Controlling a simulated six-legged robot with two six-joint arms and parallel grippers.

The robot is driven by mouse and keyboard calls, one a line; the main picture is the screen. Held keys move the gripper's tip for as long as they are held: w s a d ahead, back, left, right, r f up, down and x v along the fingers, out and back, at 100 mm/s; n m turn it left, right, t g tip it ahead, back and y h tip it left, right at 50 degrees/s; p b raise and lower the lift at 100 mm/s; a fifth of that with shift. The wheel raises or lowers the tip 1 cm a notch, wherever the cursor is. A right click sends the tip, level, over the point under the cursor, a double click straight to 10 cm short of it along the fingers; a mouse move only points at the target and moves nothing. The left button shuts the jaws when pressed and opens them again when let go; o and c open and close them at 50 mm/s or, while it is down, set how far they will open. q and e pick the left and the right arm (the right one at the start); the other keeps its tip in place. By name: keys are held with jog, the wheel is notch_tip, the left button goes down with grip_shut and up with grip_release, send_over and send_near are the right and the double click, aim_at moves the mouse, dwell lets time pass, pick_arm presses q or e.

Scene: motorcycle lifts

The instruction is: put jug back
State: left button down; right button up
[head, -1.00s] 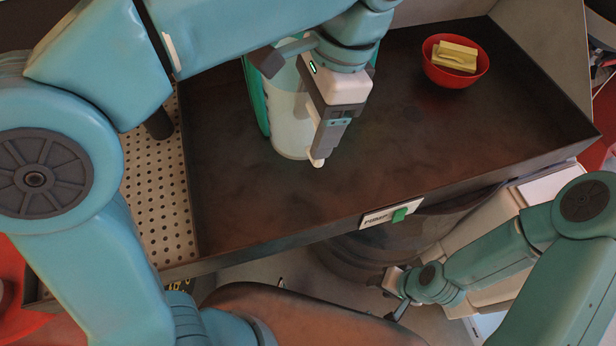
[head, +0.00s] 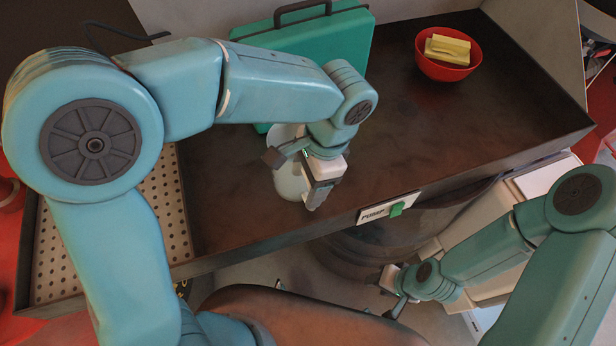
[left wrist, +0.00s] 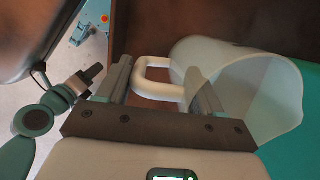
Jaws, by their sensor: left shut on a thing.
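The jug (head: 287,182) is pale and translucent, and stands upright over the dark tray bench in the head view, in front of the green case. My left gripper (head: 318,196) is at its right side, shut on its white handle. In the left wrist view the handle (left wrist: 158,64) lies between the fingers (left wrist: 160,88), and the jug's wide open mouth (left wrist: 262,85) is at the right. I cannot tell whether its base touches the bench. My right gripper (head: 389,292) is low in front of the bench, and its jaws are unclear.
A green case (head: 310,50) stands behind the jug. A red bowl (head: 438,68) with a yellow sponge is at the back right. A perforated panel (head: 110,235) is at left.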

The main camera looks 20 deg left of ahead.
pick_arm(q)
jog(key=shift+s, duration=0.1)
jog(key=shift+c, duration=0.8)
grip_release()
jog(key=shift+f, duration=0.1)
jog(key=v, duration=1.2)
jog(key=shift+p, duration=0.35)
